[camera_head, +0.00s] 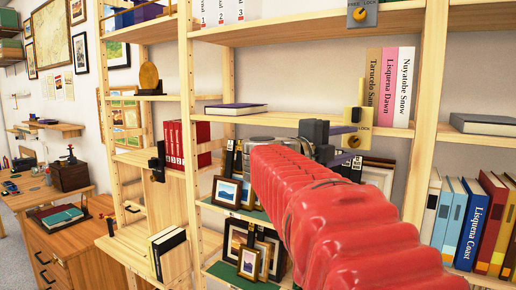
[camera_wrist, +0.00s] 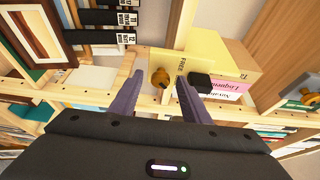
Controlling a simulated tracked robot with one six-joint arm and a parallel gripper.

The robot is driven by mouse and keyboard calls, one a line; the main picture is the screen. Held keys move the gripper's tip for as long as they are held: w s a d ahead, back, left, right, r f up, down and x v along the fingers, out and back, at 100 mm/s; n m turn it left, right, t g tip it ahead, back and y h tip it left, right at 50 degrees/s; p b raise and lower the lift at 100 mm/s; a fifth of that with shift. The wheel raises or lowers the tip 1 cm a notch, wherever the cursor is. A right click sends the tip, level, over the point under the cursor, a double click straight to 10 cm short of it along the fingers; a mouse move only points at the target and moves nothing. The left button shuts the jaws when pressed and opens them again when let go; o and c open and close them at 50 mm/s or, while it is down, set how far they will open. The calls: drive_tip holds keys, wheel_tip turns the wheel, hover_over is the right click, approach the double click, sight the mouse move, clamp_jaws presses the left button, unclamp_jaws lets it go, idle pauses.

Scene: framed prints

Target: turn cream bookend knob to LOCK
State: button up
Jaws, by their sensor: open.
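The cream bookend (camera_head: 361,122) stands on the middle shelf at the left end of a short row of upright books. Its brass knob (camera_head: 354,141) sits low on its front plate, with LOCK lettering at its right. In the wrist view the cream plate (camera_wrist: 176,62) shows part of the word FREE, and the brass knob (camera_wrist: 161,77) appears between the fingertips. I cannot tell which mark the knob points to. My gripper (camera_head: 345,143) is open in front of the bookend. In the wrist view my gripper (camera_wrist: 158,79) has a dark finger on each side of the knob, with no clear contact.
Tan, pink and white books (camera_head: 389,85) stand right of the bookend. A grey bookend (camera_head: 371,13) marked FREE and LOCK is on the shelf above. Framed pictures (camera_head: 227,191) stand on the shelf below. A flat dark book (camera_head: 236,109) lies left on the same shelf.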

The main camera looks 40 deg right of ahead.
drive_tip(key=a, duration=1.3)
drive_tip(key=shift+s, duration=0.15)
idle(0.3)
